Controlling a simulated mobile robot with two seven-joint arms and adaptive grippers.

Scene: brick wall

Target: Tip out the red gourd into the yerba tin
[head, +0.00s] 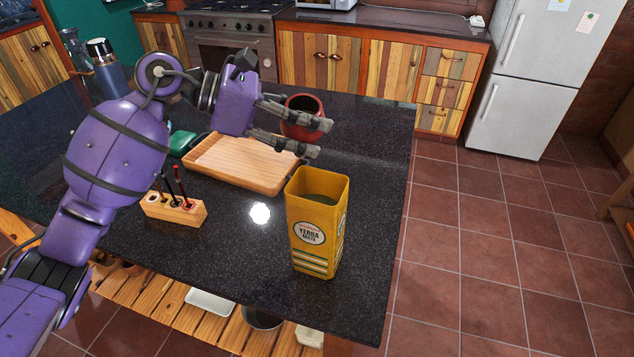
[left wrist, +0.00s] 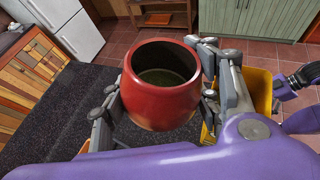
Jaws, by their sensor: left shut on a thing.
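The red gourd (head: 302,112) is held between the fingers of my left gripper (head: 322,138), above the black counter and behind the yerba tin. In the left wrist view the gourd (left wrist: 160,88) is close to upright, with its mouth toward the camera and dark green contents inside. The left gripper (left wrist: 158,100) is shut on its sides. The yellow yerba tin (head: 318,235) stands upright and open on the counter, with greenish contents inside. Part of it shows behind the fingers in the left wrist view (left wrist: 262,90). My right gripper is not in view.
A wooden tray (head: 235,172) lies on the counter (head: 240,285) left of the tin. A small wooden holder (head: 172,210) with thin straws stands nearer. A flask (head: 105,68) and glass bottle are at the back left. The counter's right edge is close to the tin.

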